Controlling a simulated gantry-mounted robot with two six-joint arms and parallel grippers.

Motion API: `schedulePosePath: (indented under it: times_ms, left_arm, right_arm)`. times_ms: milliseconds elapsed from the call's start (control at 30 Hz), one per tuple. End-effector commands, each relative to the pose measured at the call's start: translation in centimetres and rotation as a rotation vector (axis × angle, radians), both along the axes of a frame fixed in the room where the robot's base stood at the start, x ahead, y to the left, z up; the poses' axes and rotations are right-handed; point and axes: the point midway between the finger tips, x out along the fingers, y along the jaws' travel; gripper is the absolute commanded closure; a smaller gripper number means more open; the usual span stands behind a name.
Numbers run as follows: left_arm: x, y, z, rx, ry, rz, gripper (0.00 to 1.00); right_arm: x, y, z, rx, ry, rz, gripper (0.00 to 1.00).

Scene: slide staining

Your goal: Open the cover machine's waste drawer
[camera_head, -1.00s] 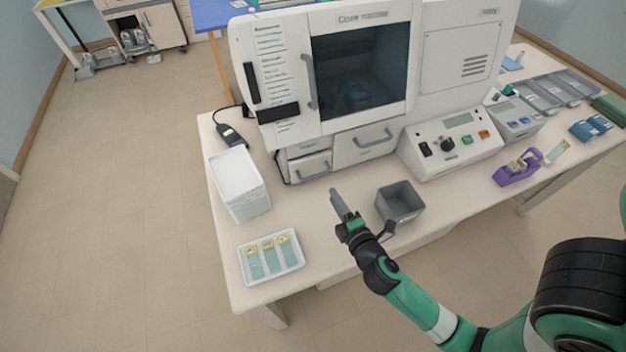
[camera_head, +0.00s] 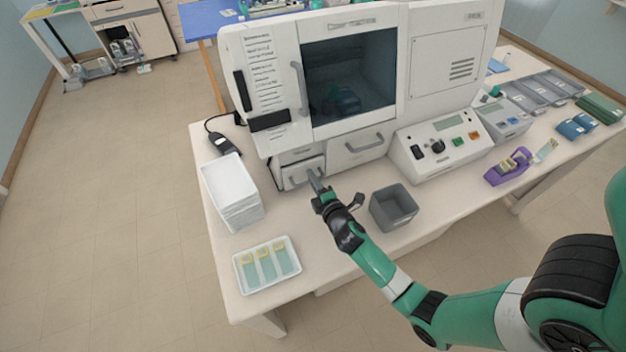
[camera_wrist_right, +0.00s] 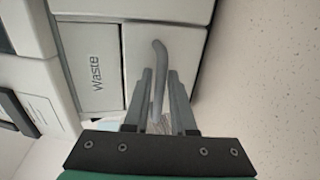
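The cover machine (camera_head: 428,75) is a white box-shaped unit on the bench. At its lower left is a small drawer front (camera_head: 290,180) with a grey bar handle, below a narrow panel (camera_head: 298,155). In the right wrist view a "Waste" label (camera_wrist_right: 97,73) is on the panel beside the one with the handle (camera_wrist_right: 158,65). The drawer looks shut. My right gripper (camera_head: 314,176) is at this handle. Its fingers (camera_wrist_right: 160,80) are apart, one on each side of the bar, with a gap visible. My left gripper is out of view.
A grey open bin (camera_head: 393,208) stands just right of my right gripper. A stack of white trays (camera_head: 233,190) is to the left, and a white tray with slides (camera_head: 267,265) is in front. A wider drawer (camera_head: 358,148) and a control box (camera_head: 448,145) are to the right.

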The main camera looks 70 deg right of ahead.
Motion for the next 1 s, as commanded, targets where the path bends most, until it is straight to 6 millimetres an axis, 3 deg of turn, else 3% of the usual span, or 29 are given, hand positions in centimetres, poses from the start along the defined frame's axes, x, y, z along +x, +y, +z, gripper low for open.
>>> schedulePosePath:
  times_ms: [33, 100, 1000]
  left_arm:
    - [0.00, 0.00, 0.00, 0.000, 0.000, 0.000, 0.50]
    - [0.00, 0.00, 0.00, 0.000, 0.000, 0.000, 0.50]
    - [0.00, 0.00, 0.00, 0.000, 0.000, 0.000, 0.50]
  right_arm:
    - [-0.01, 0.01, -0.01, 0.000, 0.000, 0.000, 0.87]
    - [-0.02, 0.01, -0.01, 0.000, 0.000, 0.000, 1.00]
    - [-0.03, 0.03, 0.00, 0.000, 0.000, 0.000, 1.00]
